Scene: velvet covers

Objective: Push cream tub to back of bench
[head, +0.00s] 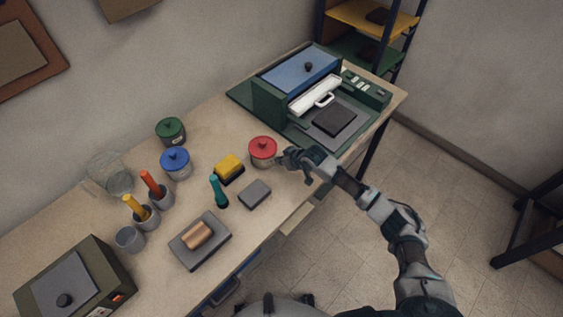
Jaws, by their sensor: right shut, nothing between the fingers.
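A pale, cream-looking tub with a red lid (262,152) stands upright on the bench (290,195), below the green machine and near the bench's front side. My right gripper (285,159) is shut and empty, just right of this tub at about its height. I cannot tell whether the fingertips touch it. Two similar lidded tubs stand farther left: one with a blue lid (176,163) and a dark one with a green lid (171,131) close to the wall. My left gripper is not in view.
A green machine (268,103) fills the bench's right end. Bare bench lies behind the red-lidded tub toward the wall.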

